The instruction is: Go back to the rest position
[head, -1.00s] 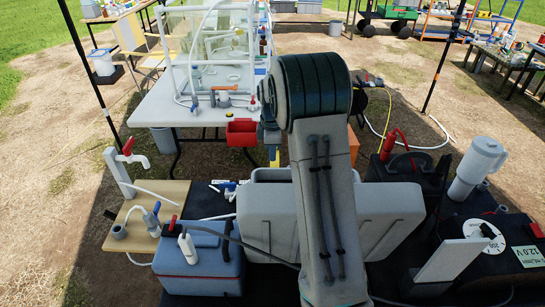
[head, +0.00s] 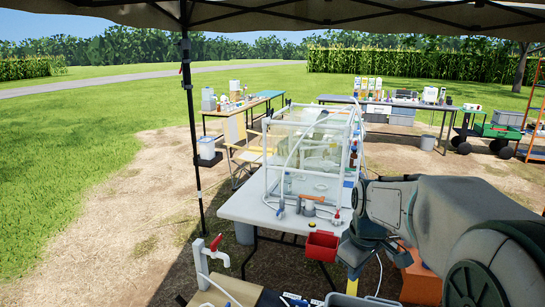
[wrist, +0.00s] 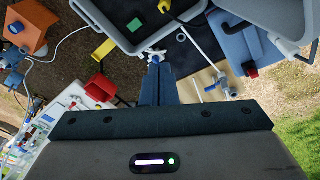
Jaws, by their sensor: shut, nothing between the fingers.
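My gripper (wrist: 157,72) shows in the wrist view with its two blue-grey fingers together and nothing held between them. It points down toward the area by the grey tub (wrist: 135,30). A small white fitting shows just beyond the fingertips; the overlap looks like depth, but I cannot tell the exact gap. In the head view my arm reaches in from the right edge, and its dark wrist end hangs to the right of the red bin (head: 321,246). The fingertips are not clear there.
A white table (head: 250,208) carries a clear-walled enclosure (head: 285,170) with tubing. A canopy pole (head: 195,130) stands left of it. A white tap with a red handle (head: 215,244) is at lower left. An orange box (head: 420,283) is below my arm. Open grass lies at far left.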

